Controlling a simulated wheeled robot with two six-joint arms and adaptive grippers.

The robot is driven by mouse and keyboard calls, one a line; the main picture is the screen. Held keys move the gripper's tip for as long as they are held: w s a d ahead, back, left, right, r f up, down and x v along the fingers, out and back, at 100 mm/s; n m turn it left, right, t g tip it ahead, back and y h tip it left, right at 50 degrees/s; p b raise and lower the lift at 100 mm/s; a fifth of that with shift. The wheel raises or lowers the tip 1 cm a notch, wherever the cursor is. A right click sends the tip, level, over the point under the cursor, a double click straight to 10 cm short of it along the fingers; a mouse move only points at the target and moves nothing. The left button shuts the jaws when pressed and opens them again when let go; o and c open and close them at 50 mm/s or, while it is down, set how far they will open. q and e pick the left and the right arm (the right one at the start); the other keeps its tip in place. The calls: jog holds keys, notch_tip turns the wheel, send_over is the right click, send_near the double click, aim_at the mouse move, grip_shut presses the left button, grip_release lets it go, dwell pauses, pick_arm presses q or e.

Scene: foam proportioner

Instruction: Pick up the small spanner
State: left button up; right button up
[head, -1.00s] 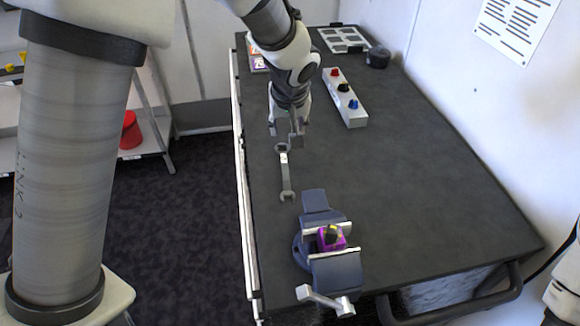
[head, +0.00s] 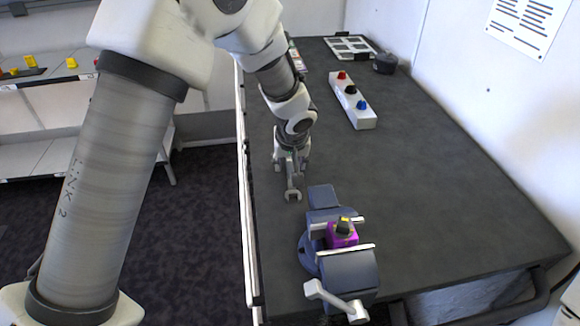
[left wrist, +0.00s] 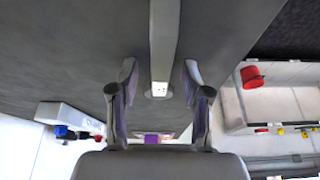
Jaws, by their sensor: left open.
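The small grey spanner (head: 293,194) lies on the dark bench top behind the vise. In the head view its near open-jaw end shows, and the rest is hidden by my left gripper (head: 289,165). In the left wrist view the spanner's grey shaft (left wrist: 164,45), with a white label, runs down the middle. My left gripper (left wrist: 160,96) is open, with a finger on each side of the shaft and a gap visible at both sides. The wrist view does not show how far below the fingertips the spanner lies. My right gripper is out of view.
A blue-grey vise (head: 345,270) holds a purple block (head: 342,234) with a black and yellow knob in front of my left gripper. A white box with coloured knobs (head: 352,100) stands behind it. The right half of the bench (head: 450,180) is clear.

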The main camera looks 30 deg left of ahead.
pick_arm(q)
jog(key=shift+s, duration=0.1)
jog(key=shift+f+b, duration=0.3)
jog(key=shift+b, duration=0.15)
dwell(0.4)
grip_shut()
